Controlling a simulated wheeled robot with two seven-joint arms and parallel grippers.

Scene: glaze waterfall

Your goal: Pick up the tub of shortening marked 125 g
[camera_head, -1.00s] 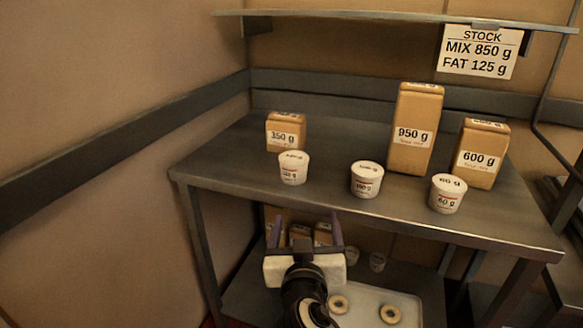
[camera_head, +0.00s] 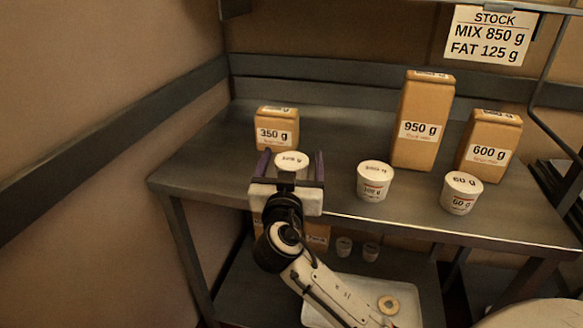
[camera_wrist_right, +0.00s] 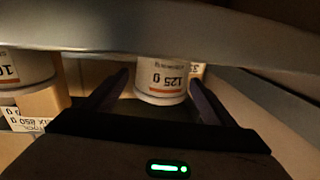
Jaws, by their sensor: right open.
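The tub of shortening marked 125 g is white with a white lid (camera_head: 292,160), near the front left of the steel table (camera_head: 330,205). In the wrist view its upside-down 125 g label shows on the tub (camera_wrist_right: 163,78). My right gripper (camera_head: 291,166) is open in front of the tub. In the wrist view its two dark fingers (camera_wrist_right: 160,92) appear on either side of the tub, and I see no clear contact. In the head view the gripper hides the tub's lower part. My left gripper is not in view.
A 350 g box (camera_head: 277,130) stands just behind the tub. To the right stand a 100 g tub (camera_head: 374,183), a 60 g tub (camera_head: 461,195), a 950 g box (camera_head: 422,115) and a 600 g box (camera_head: 489,150). A lower shelf holds a tray (camera_head: 410,305).

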